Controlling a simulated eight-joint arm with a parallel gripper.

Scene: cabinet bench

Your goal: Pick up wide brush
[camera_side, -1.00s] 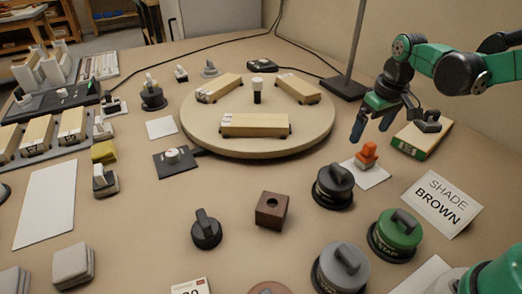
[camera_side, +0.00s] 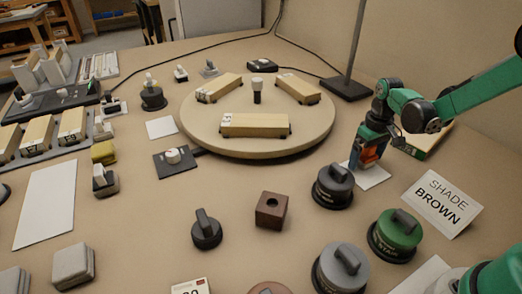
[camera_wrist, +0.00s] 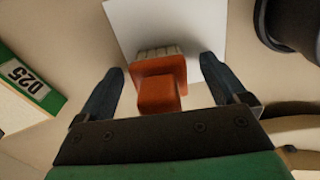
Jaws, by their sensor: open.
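The wide brush (camera_wrist: 160,90) has an orange-red handle and pale bristles. It lies on a white sheet (camera_wrist: 195,22) and also shows in the side view (camera_side: 369,155), partly hidden by my gripper. My gripper (camera_wrist: 163,78) is open, with one dark finger on each side of the brush handle. Gaps show between the handle and both fingers in the wrist view. In the side view my gripper (camera_side: 366,162) is low over the sheet, its fingers around the brush.
A dark round-lidded pot (camera_side: 333,187) stands close in front of the brush. A green-edged box (camera_side: 424,142) lies to the right, behind my gripper. A "SHADE BROWN" card (camera_side: 442,204) and a green-lidded pot (camera_side: 396,236) are nearer. The round turntable (camera_side: 225,143) is left.

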